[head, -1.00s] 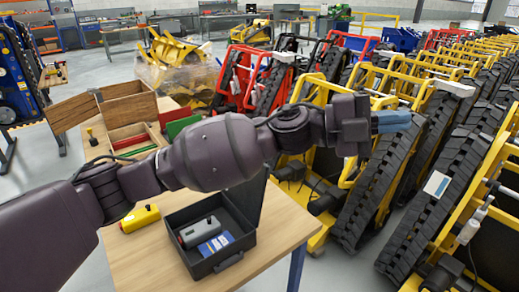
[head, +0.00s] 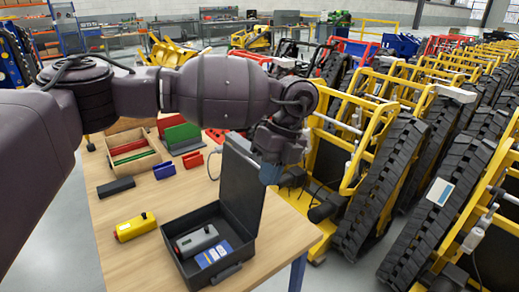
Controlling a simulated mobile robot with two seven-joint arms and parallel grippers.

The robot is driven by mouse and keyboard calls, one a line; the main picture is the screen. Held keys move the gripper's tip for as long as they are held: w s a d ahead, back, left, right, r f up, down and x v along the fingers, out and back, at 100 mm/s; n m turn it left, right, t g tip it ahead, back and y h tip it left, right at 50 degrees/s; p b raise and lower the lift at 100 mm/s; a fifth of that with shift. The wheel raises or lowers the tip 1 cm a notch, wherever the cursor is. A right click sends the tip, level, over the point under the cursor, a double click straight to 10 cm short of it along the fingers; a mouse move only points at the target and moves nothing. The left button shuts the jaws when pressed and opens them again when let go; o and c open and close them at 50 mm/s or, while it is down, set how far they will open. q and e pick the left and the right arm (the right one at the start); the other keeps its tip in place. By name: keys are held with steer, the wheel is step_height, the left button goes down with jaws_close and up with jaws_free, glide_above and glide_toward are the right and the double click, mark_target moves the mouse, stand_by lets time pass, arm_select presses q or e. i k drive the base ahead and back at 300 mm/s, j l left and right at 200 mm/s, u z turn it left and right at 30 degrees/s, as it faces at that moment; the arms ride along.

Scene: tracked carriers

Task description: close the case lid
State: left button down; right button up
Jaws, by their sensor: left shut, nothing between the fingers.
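The dark grey case (head: 243,258) stands open on the wooden table. Its lid (head: 243,186) stands up, leaning slightly back, at the case's right rear side. Inside the case lie a grey device (head: 197,240) and a blue card (head: 214,255). My left gripper (head: 270,173) is shut and empty, pointing down just right of the lid's upper part, on its outer side. I cannot tell whether it touches the lid. My right gripper is not in view.
On the table (head: 110,262) are a yellow device (head: 135,227) left of the case, a black block (head: 116,187), a wooden box (head: 133,152) and small blue (head: 164,171) and red (head: 193,160) holders. Yellow tracked carriers (head: 352,150) stand close to the table's right.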

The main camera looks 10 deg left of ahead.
mark_target(242, 190)
steer(key=i, duration=0.9)
